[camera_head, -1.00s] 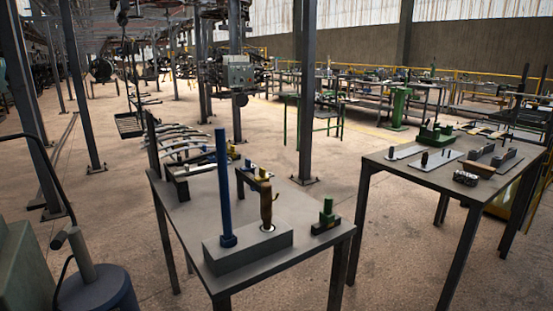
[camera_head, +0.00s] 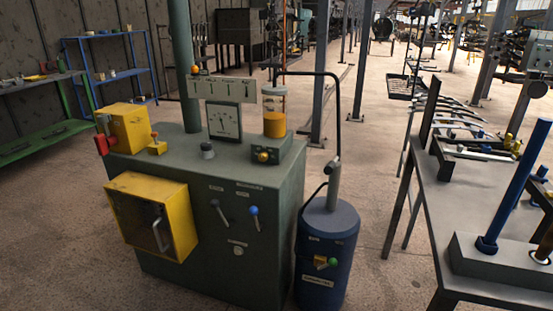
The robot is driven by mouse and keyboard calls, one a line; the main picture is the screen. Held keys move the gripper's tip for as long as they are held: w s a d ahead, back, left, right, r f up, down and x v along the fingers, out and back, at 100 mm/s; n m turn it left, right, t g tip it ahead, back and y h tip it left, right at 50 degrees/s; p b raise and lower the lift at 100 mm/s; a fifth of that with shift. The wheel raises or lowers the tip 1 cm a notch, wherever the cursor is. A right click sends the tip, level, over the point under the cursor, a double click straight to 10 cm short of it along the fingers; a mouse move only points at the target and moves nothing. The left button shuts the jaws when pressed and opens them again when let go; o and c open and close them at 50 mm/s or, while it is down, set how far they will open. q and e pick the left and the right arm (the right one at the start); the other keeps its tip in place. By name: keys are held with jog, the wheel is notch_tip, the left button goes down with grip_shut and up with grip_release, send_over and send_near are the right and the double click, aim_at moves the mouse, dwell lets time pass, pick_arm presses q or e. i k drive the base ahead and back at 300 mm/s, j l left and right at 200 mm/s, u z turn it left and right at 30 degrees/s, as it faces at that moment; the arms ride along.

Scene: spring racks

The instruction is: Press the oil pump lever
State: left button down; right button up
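A dark green machine cabinet (camera_head: 200,190) stands in the middle left. Its front carries a lever with a dark knob (camera_head: 222,213) and a lever with a blue knob (camera_head: 254,216); their labels are too small to read. A grey upright handle or tube (camera_head: 333,187) rises from the drum top. I cannot tell which of these is the oil pump lever. Neither of my grippers is in view.
A yellow box (camera_head: 155,215) with a door sticks out from the cabinet front. A glass cylinder with orange fluid (camera_head: 274,123) and a gauge (camera_head: 224,121) stand on top. A grey table (camera_head: 455,200) is at the right. Floor is clear in front of the left shelves (camera_head: 110,75).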

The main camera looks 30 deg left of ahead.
aim_at(328, 169)
jog(key=u, duration=0.5)
jog(key=i+j+z, duration=0.1)
jog(key=z, duration=0.3)
jog(key=j+z, duration=0.2)
jog(key=z, duration=0.2)
jog(key=i+j+z, duration=0.1)
jog(key=z, duration=0.25)
jog(key=j+z, duration=0.45)
jog(key=j, duration=0.5)
jog(key=j+z, duration=0.15)
jog(key=j, duration=1.55)
jog(key=k, duration=0.05)
